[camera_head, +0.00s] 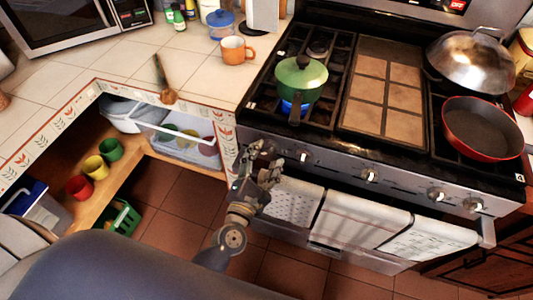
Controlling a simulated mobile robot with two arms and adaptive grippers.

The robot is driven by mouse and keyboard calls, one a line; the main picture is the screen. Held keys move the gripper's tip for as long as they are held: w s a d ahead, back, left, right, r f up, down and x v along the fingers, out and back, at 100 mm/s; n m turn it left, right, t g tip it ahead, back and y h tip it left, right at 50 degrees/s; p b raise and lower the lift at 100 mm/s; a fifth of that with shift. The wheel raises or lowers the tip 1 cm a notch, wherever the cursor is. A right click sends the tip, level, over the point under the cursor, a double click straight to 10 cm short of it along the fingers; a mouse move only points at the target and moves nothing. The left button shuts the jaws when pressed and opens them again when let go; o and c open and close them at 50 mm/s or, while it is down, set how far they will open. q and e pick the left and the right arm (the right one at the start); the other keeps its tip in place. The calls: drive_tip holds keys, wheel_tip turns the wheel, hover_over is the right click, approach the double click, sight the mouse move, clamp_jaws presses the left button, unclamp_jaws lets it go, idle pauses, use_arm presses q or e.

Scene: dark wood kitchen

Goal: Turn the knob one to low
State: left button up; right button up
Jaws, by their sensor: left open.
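The stove's front panel (340,165) carries a row of knobs. A knob (304,157) shows just right of my left gripper, and others (370,175) follow to the right. My left gripper (263,156) is open at the left end of the panel, with its fingers in front of it. The fingers cover the leftmost part of the panel, so any knob there is mostly hidden. I cannot tell whether they touch one. A green lidded pot (301,80) stands on the left burners, with a blue flame (291,106) under its front. My right gripper is not in view.
Towels (350,218) hang on the oven handle below the knobs. A red pan (482,128) and a domed metal lid (471,60) sit at the stove's right. An orange mug (236,50) stands on the counter. An open shelf with cups (95,167) is at the left.

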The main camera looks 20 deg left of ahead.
use_arm(q)
drive_tip(key=s, duration=1)
drive_tip(key=shift+s+a, duration=0.15)
drive_tip(key=shift+a, duration=0.05)
drive_tip(key=s+f+m+g+h, duration=0.1)
drive_tip(key=s+f+m+g, duration=0.3)
drive_tip(key=f+m, duration=0.75)
drive_tip(key=s+f+m+g+h, duration=0.1)
drive_tip(key=s+f+m+g, duration=0.35)
drive_tip(key=f, duration=1.45)
drive_tip(key=s+a+f+m+g+y, duration=0.1)
drive_tip(key=s+a+f+m+g, duration=0.3)
drive_tip(key=s, duration=0.7)
drive_tip(key=s+a+f+m+g+y, duration=0.1)
drive_tip(key=s+a+f+m+g, duration=0.3)
drive_tip(key=s+f+m, duration=0.5)
wheel_tip(320, 180, down, 4)
drive_tip(key=s, duration=0.2)
drive_tip(key=shift+s+y, duration=0.3)
drive_tip(key=shift+f+g, duration=0.1)
drive_tip(key=shift+g, duration=0.15)
